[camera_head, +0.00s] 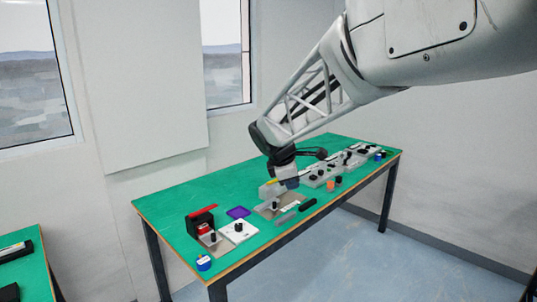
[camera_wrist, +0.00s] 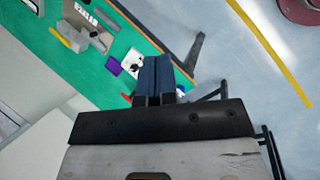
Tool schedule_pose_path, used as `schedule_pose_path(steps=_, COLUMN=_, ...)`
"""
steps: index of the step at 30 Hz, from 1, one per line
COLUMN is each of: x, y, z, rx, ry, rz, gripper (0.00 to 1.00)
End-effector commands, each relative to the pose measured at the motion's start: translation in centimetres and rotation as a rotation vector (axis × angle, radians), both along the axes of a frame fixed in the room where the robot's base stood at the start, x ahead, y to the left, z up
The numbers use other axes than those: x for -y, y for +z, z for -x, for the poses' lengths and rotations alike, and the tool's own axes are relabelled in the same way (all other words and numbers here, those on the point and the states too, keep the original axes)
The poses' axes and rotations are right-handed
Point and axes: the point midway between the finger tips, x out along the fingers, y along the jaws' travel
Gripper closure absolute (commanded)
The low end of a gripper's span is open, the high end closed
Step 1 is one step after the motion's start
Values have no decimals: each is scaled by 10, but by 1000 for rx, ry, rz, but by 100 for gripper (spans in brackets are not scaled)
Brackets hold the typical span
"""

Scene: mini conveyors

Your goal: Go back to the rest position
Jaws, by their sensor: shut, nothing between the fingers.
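My gripper (camera_wrist: 154,75) shows at the middle of the wrist view, with its two dark fingers side by side, shut and empty. In the wrist view it is seen against the green table (camera_wrist: 60,72) and its edge. In the head view my arm reaches from the upper right over the table (camera_head: 180,199), ending in dark joints above its middle. The fingers cannot be made out clearly there.
The table holds a white board (camera_head: 239,231), a purple tray (camera_head: 238,212), a black-and-red unit (camera_head: 203,224), a blue-and-white cup (camera_head: 204,263) and an orange piece (camera_head: 331,185). Small conveyors (camera_head: 320,174) line the right half. Another table stands at lower left.

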Motion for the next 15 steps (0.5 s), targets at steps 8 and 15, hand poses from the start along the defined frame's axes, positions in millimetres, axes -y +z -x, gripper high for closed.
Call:
schedule_pose_path(steps=8, x=41, y=8, z=73, rx=48, ry=-270, rz=-133, gripper=100)
schedule_pose_path(steps=15, x=68, y=8, z=135, rx=85, ry=-506, rz=-245, gripper=100)
